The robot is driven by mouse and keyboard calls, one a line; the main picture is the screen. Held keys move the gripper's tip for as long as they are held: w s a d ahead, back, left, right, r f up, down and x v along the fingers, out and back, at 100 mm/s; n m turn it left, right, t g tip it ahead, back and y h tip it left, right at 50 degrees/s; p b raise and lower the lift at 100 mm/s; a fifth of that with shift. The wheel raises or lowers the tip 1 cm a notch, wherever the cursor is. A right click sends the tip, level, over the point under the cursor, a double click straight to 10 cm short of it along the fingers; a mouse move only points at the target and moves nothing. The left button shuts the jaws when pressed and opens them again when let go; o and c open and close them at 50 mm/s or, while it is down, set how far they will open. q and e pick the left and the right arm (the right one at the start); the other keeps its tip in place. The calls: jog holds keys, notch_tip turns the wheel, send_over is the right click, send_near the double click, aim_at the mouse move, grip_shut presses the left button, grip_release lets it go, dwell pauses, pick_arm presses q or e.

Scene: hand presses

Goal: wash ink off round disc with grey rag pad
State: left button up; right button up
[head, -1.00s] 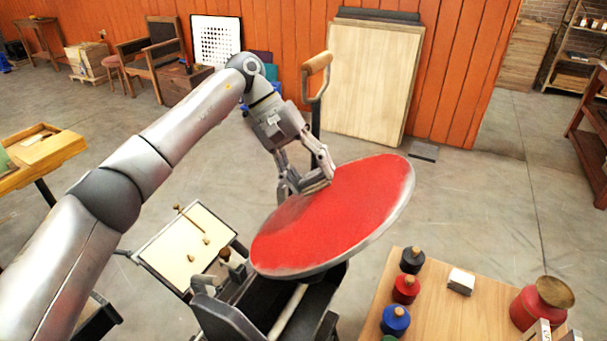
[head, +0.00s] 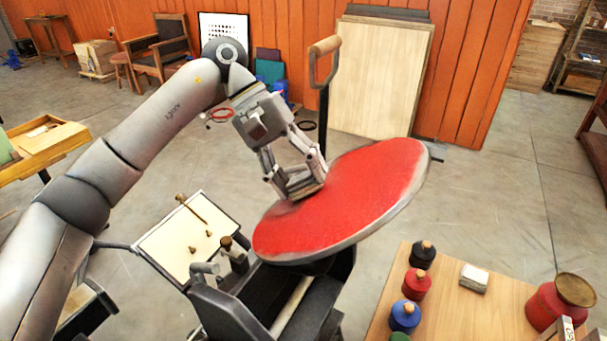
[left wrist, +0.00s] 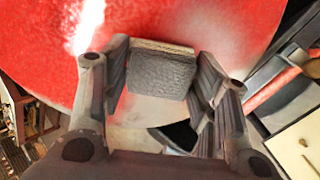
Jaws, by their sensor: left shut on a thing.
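The round disc (head: 350,190) is tilted on top of the dark press (head: 270,290). Red ink covers most of its face, with a bare grey band along the right and lower rim. My left gripper (head: 293,184) is shut on the grey rag pad (head: 306,189) at the disc's left part, and the pad appears to lie against the face. In the left wrist view the pad (left wrist: 160,75) sits between the fingers, with red on the disc (left wrist: 210,25) beyond it and a paler, smeared patch near it. My right gripper is not in view.
A wooden table (head: 450,300) at the lower right holds ink pots (head: 417,284), a white stack (head: 473,278) and a red jar (head: 556,302). The press handle (head: 325,46) rises behind the disc. A pale tray (head: 185,240) lies left of the press.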

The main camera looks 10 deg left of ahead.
aim_at(305, 230)
pick_arm(q)
jog(key=s, duration=0.1)
jog(key=s+a+b, duration=0.1)
jog(key=s+b, duration=0.1)
jog(key=shift+s+a+f, duration=0.15)
jog(key=shift+a+f, duration=0.05)
jog(key=shift+f, duration=0.1)
jog(key=shift+s+a+r, duration=0.15)
jog(key=shift+s, duration=0.3)
jog(key=shift+s+a+b, duration=0.1)
jog(key=shift+s+b, duration=0.3)
jog(key=shift+b, duration=0.2)
jog(key=s+b, duration=0.1)
jog(key=s+a, duration=0.1)
jog(key=s, duration=0.1)
jog(key=s+b, duration=0.1)
jog(key=shift+s+a+f+b, duration=0.15)
jog(key=shift+a+f+b, duration=0.05)
jog(key=shift+a+b, duration=0.15)
jog(key=shift+s+d+r, duration=0.15)
jog(key=shift+s+r, duration=0.05)
jog(key=shift+r, duration=0.1)
jog(key=s+d+r, duration=0.1)
jog(key=s+d+r+p, duration=0.1)
jog(key=d+r, duration=0.1)
jog(key=shift+s+d, duration=0.1)
jog(key=shift+s, duration=0.05)
jog(key=shift+s+d+r, duration=0.3)
jog(key=shift+d, duration=0.2)
jog(key=shift+w, duration=0.1)
